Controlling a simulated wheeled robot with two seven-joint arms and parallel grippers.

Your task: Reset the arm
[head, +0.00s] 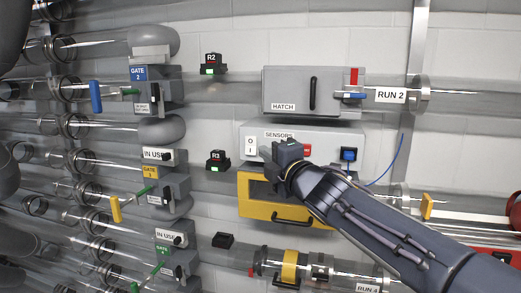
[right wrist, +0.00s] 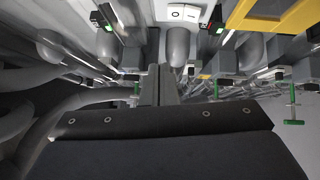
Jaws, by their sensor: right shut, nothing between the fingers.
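My right arm comes in from the lower right in the head view. My right gripper (head: 272,153) is in front of the grey SENSORS box (head: 325,133), just right of its white O/I switch (head: 251,146). In the right wrist view its two fingers (right wrist: 160,84) lie together with nothing between them, and the white switch (right wrist: 183,13) shows beyond them. I cannot tell whether the gripper touches the box. My left gripper is not in view.
The HATCH box (head: 290,92) is above, with a red and a blue lever at its right. A yellow-framed door (head: 257,211) is below, partly behind my arm. A blue plug (head: 348,155) trails a cable. Clear tubes and gate units (head: 150,88) fill the left.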

